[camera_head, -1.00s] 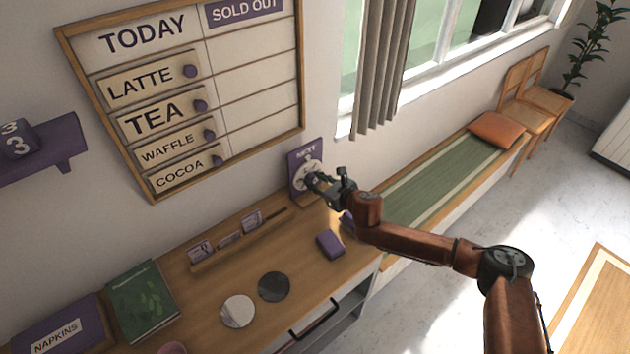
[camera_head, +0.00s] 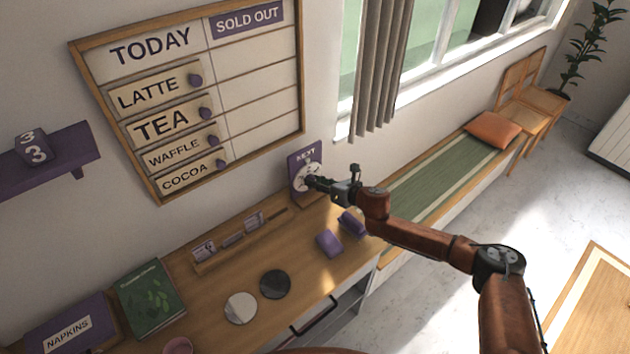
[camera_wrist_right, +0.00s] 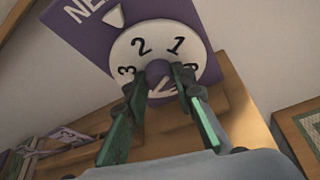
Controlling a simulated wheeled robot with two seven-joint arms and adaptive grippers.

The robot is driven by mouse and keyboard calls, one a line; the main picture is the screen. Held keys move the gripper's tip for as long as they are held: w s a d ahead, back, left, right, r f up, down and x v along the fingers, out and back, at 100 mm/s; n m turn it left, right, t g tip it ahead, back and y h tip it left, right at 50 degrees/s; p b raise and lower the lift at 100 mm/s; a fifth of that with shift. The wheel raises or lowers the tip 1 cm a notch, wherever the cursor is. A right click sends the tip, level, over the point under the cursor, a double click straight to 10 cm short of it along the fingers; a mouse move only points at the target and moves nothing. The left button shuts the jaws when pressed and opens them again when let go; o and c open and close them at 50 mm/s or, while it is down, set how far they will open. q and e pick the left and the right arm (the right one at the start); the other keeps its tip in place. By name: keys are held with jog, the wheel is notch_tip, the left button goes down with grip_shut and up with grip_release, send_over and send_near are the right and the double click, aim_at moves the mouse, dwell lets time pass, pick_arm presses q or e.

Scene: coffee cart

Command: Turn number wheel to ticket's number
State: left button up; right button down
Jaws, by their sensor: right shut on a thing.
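The number wheel is a white dial (camera_wrist_right: 124,50) on a purple stand marked NEXT (camera_head: 293,162), standing on the counter against the wall. In the right wrist view, 1, 2 and 3 are readable, and the 2 lies nearest the white pointer (camera_wrist_right: 113,17). Fingers cover the lower numbers. My right gripper (camera_head: 315,183) is shut on the wheel's purple centre knob (camera_wrist_right: 158,70), one finger on each side. A purple block with a white 3 (camera_head: 36,151) sits on the wall shelf. I cannot make out a ticket with a readable number. My left gripper is out of view.
A wooden rail (camera_head: 240,242) with small cards runs along the counter. Two purple objects (camera_head: 329,243) lie below the wheel. Two round discs (camera_head: 240,308), a green book (camera_head: 150,298) and a napkin box (camera_head: 68,330) are further left. The menu board (camera_head: 190,95) hangs above.

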jog(key=shift+f+m+y, duration=0.1)
jog(key=shift+m+y, duration=0.2)
jog(key=shift+m, duration=0.1)
dwell(0.4)
jog(key=c, duration=1.6)
grip_release()
jog(key=v, duration=1.2)
jog(key=shift+w+d, duration=0.15)
